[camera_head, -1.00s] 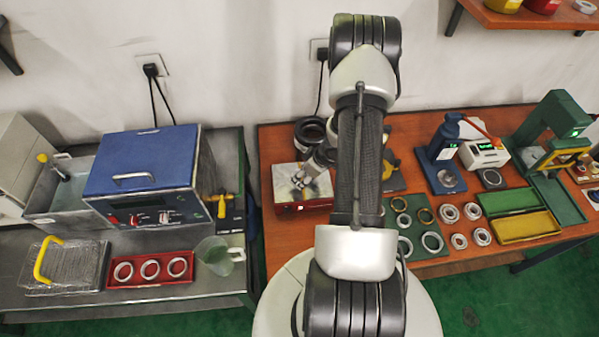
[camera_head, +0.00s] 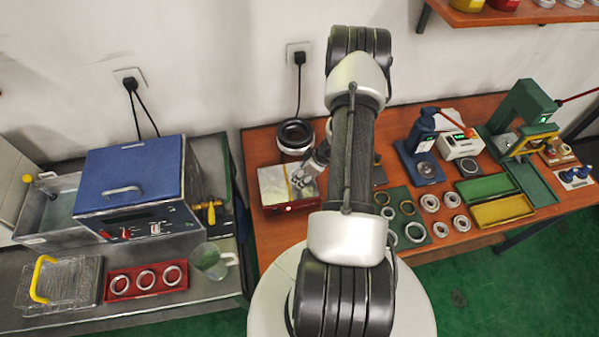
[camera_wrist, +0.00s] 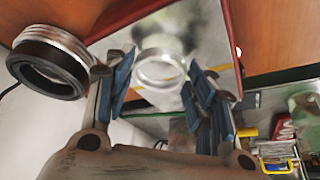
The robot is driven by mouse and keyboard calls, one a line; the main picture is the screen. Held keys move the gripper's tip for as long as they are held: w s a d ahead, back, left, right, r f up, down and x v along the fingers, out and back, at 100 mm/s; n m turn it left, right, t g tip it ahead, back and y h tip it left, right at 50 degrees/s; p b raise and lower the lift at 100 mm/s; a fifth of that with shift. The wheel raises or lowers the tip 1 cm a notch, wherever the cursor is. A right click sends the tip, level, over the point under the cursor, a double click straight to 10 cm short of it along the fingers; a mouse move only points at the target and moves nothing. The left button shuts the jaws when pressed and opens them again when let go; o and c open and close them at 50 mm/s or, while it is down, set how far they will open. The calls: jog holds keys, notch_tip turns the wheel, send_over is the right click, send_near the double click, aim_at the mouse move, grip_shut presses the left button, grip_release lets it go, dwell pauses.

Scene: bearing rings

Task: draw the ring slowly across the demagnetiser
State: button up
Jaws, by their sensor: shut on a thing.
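The demagnetiser is a red box with a pale metal top (camera_head: 271,184) and a yellow stripe, at the left end of the wooden bench. My gripper (camera_head: 303,178) is over the right part of its top, partly hidden by my arm. In the wrist view my gripper (camera_wrist: 160,68) has its blue-padded fingers shut on a shiny metal ring (camera_wrist: 160,83). The ring is at the demagnetiser's top (camera_wrist: 205,45), which shows behind it. I cannot tell whether ring and top touch.
A black round thing with a metal rim (camera_head: 295,137) stands behind the demagnetiser. A green mat (camera_head: 397,225) with rings lies to the right. A green press (camera_head: 522,110) stands farther right. On the left metal table are a blue machine (camera_head: 130,180) and a red tray (camera_head: 146,292).

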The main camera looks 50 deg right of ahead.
jog(key=shift+s+d+p, duration=0.7)
jog(key=shift+d+p, duration=0.15)
jog(key=shift+d, duration=0.1)
jog(key=shift+s+d+p, duration=0.7)
jog(key=shift+d+p, duration=0.1)
jog(key=shift+d, duration=0.1)
notch_tip(320, 180, up, 7)
jog(key=p, duration=0.6)
jog(key=shift+p, duration=0.3)
